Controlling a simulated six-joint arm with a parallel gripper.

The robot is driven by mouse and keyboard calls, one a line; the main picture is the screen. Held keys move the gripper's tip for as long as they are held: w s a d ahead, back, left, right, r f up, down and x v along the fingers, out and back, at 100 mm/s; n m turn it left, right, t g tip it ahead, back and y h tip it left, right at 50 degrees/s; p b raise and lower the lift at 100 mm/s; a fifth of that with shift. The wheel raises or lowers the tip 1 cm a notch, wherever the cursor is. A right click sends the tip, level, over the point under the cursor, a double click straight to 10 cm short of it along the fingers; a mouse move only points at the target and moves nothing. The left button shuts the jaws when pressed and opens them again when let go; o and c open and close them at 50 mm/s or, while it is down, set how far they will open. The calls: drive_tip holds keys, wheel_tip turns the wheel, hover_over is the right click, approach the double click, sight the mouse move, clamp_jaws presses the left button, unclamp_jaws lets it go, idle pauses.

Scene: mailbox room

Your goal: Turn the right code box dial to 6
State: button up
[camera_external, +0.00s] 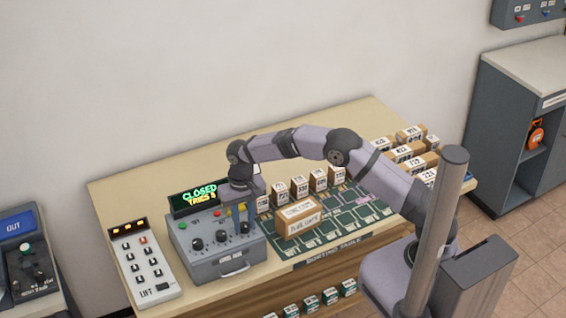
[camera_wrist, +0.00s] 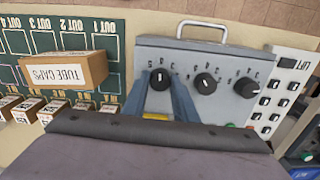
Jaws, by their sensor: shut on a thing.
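The grey code box (camera_external: 222,262) stands on the table with three black dials on its sloped face. In the external view my gripper (camera_external: 242,226) points down at the right dial (camera_external: 247,228), which it partly hides. In the wrist view the box appears turned around, so the right dial (camera_wrist: 160,78) is the leftmost. My gripper (camera_wrist: 160,88) has its two blue-grey fingers on either side of this dial, shut on it. The dial's white mark points towards the handle side; its exact number is unclear. The middle dial (camera_wrist: 205,83) and left dial (camera_wrist: 247,88) are free.
A display (camera_external: 198,197) behind the box reads CLOSED with a TRIES line. A TUBE CAPS carton (camera_external: 300,224) sits close right of the box on a green sorting mat (camera_external: 352,236). A white lift panel (camera_external: 145,263) lies left. Small cartons (camera_external: 300,188) stand behind.

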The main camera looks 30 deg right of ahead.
sight(244, 225)
drive_tip(key=n, duration=0.6)
drive_tip(key=shift+r+n, duration=0.1)
drive_tip(key=shift+n, duration=0.2)
drive_tip(key=n, duration=0.6)
drive_tip(key=shift+w+b, duration=0.1)
drive_tip(key=shift+b, duration=0.25)
drive_tip(key=shift+a+n, duration=0.1)
drive_tip(key=shift+n, duration=0.3)
drive_tip(key=o, duration=0.9)
drive_tip(key=shift+o, duration=0.8)
drive_tip(key=shift+r+b, duration=1.25)
drive_tip(key=shift+r, duration=2.4)
drive_tip(key=shift+c, duration=0.2)
